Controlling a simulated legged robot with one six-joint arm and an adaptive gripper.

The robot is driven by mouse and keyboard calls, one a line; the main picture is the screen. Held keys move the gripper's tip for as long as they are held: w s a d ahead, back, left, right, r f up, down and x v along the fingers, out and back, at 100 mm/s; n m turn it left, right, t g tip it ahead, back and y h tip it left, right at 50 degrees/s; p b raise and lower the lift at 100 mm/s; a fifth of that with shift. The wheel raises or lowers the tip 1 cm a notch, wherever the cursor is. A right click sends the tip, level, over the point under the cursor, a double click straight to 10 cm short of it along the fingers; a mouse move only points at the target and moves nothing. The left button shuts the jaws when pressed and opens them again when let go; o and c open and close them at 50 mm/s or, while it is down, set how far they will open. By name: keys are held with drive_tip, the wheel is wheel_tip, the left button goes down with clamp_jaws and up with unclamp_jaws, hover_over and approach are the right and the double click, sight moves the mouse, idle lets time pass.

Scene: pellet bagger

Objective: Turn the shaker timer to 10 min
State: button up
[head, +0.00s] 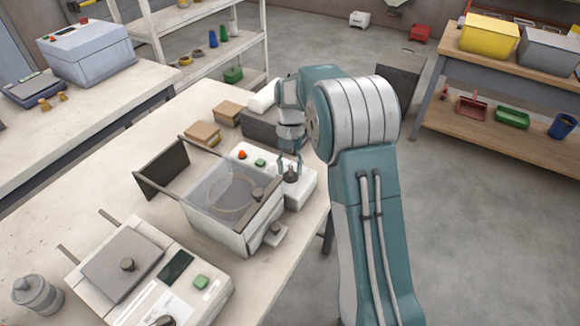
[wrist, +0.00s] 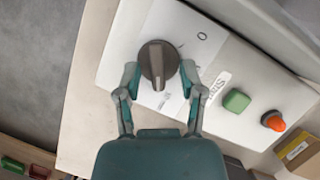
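The timer is the dark round knob (wrist: 159,62) on the white control panel of the shaker (wrist: 205,55). In the wrist view its pointer ridge runs nearly along the picture's vertical. My gripper (wrist: 159,76) has one finger on each side of the knob, close to its edge. I cannot tell whether the fingers press on it. In the head view my gripper (head: 290,163) is over the knob (head: 291,178) at the right end of the panel. An "O" mark and part of a printed label show on the panel; no minute scale is readable.
A green button (wrist: 236,101) and an orange-red button (wrist: 273,121) sit on the same panel. A clear-lidded box (head: 232,195) stands in front of the panel. Small cardboard boxes (head: 203,133) and a grey block (head: 262,128) lie behind it.

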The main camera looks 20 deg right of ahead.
drive_tip(key=v, duration=1.2)
idle(0.3)
wheel_tip(320, 180, up, 7)
drive_tip(key=t, duration=0.2)
hover_over(294, 179)
drive_tip(key=s+r+n+t, duration=0.1)
drive_tip(key=s+r+t, duration=0.2)
drive_tip(key=s, duration=0.5)
drive_tip(key=s+f+n+t, duration=0.1)
drive_tip(key=s+f+t, duration=0.1)
drive_tip(key=s, duration=0.6)
drive_tip(key=s+f+n+t+h, duration=0.1)
drive_tip(key=s+f+t, duration=0.1)
drive_tip(key=s, duration=0.7)
drive_tip(key=shift+a+f+t, duration=0.35)
drive_tip(key=shift+t, duration=0.05)
